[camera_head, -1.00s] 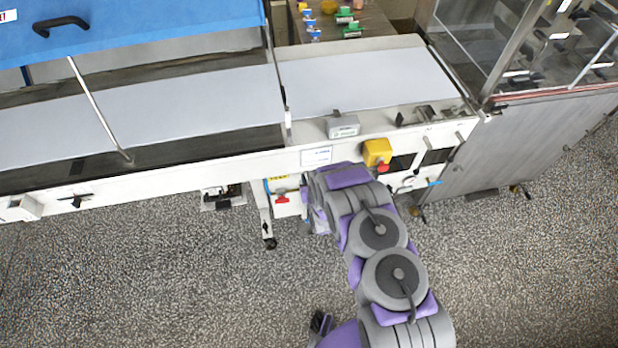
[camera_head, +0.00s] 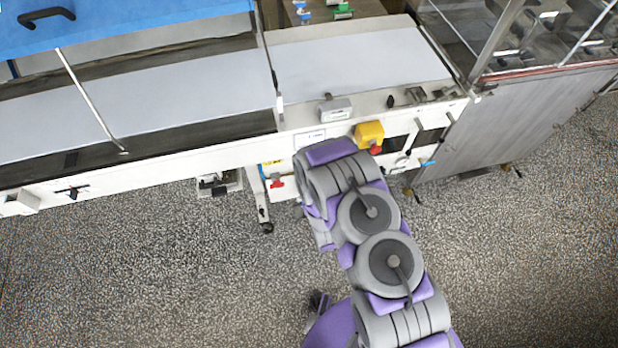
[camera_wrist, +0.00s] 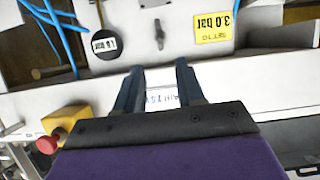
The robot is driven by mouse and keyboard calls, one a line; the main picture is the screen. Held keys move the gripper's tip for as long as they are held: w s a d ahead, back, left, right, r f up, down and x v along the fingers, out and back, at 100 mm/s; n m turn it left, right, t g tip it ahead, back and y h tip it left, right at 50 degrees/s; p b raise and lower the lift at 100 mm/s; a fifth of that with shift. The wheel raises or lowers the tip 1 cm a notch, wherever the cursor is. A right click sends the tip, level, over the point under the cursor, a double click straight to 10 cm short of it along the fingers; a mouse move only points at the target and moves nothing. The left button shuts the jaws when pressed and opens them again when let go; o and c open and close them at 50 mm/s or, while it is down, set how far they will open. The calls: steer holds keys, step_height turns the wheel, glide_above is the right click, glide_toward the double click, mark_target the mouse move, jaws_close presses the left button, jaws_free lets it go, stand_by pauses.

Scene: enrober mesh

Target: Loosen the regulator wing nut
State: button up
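In the wrist view, which shows the machine upside down, a small metallic wing nut (camera_wrist: 158,33) sits on the white panel. It is between a dark round gauge (camera_wrist: 104,42) labelled about 1.8 bar and a yellow label (camera_wrist: 213,26) reading "SET TO 3.0 bar". My gripper (camera_wrist: 160,66) is open, its two dark fingers apart with nothing between them. In the picture the wing nut lies just above the fingertips, roughly in line with the gap, and does not touch them. In the head view my arm hides the gripper and the wing nut.
A yellow box with a red button (camera_wrist: 63,125) is beside the gripper; it also shows in the head view (camera_head: 369,134). Blue hoses (camera_wrist: 62,22) run near the gauge. The white conveyor frame (camera_head: 200,160) stands above my arm in the head view. The speckled floor (camera_head: 150,270) is clear.

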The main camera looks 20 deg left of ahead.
steer(key=shift+v, duration=1)
steer(key=w+d+r+m+g+h, duration=0.2)
steer(key=w+d+r+h, duration=0.1)
steer(key=w+d+r, duration=0.4)
steer(key=s+d+r+m+g+h+b, duration=0.1)
steer(key=s+d+r+g, duration=0.1)
steer(key=d+r, duration=0.35)
steer(key=s+d+r+m+g+h+b, duration=0.1)
steer(key=s+d+r+g+h, duration=0.15)
steer(key=r, duration=0.55)
steer(key=s+d+r+g, duration=0.2)
steer(key=s+d+r, duration=0.2)
steer(key=s, duration=0.6)
steer(key=s+d+r+m+g, duration=0.1)
steer(key=s+d+r, duration=0.4)
steer(key=s, duration=0.6)
steer(key=s+d+r+m+g, duration=0.1)
steer(key=s+d+r+g, duration=0.2)
steer(key=s+r, duration=0.5)
steer(key=s+d+b, duration=0.1)
steer(key=s, duration=0.1)
steer(key=shift+s+d+r+g, duration=0.2)
steer(key=shift+s+r+g, duration=0.1)
steer(key=shift+g, duration=0.05)
